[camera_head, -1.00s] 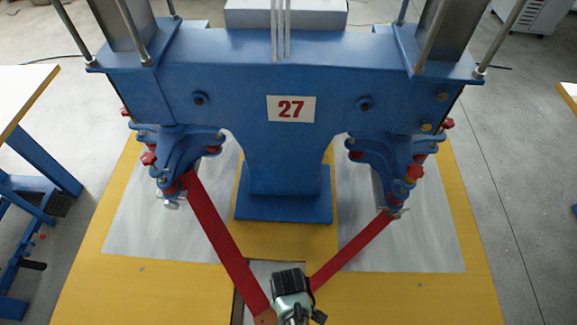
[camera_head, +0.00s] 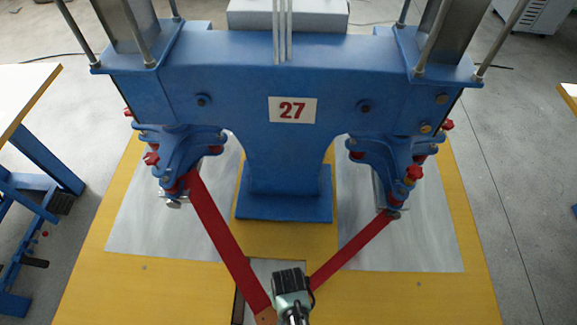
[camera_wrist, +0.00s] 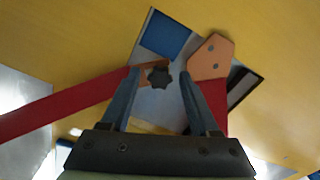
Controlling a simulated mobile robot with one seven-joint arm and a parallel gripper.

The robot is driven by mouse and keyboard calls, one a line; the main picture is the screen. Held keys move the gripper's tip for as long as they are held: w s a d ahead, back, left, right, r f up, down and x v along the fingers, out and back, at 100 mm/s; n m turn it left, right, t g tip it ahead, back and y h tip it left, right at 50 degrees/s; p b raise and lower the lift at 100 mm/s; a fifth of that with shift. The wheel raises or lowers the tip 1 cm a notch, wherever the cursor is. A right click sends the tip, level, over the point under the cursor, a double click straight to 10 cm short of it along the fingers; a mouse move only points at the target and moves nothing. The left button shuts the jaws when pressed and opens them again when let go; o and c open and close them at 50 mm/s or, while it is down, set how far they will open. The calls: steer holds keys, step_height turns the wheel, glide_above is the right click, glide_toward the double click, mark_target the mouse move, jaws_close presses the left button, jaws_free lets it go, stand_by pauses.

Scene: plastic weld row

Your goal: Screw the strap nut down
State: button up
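The strap nut (camera_wrist: 159,76), a dark star-shaped knob, shows in the wrist view between the two fingertips of my gripper (camera_wrist: 158,73). My gripper is open, with a gap on each side of the nut. The nut sits at the copper-coloured end of one red strap (camera_wrist: 60,104). The other red strap (camera_wrist: 215,122) ends in a copper-coloured plate (camera_wrist: 207,60) with two holes, to the right. In the head view both red straps (camera_head: 228,240) slope down to the front, and my wrist hides the nut and fingertips.
The blue machine (camera_head: 290,155) numbered 27 stands on a yellow table (camera_head: 200,290) with grey sheets (camera_head: 150,240) on both sides. Its clamp heads (camera_head: 185,165) hold the straps' far ends. A blue block (camera_wrist: 165,35) lies beyond the nut in the wrist view.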

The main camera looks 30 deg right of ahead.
steer(key=n, duration=1.1)
steer(key=shift+d+p, duration=0.1)
steer(key=shift+p, duration=0.2)
steer(key=n, duration=0.6)
steer(key=shift+n, duration=0.3)
steer(key=n, duration=0.5)
steer(key=shift+w, duration=0.1)
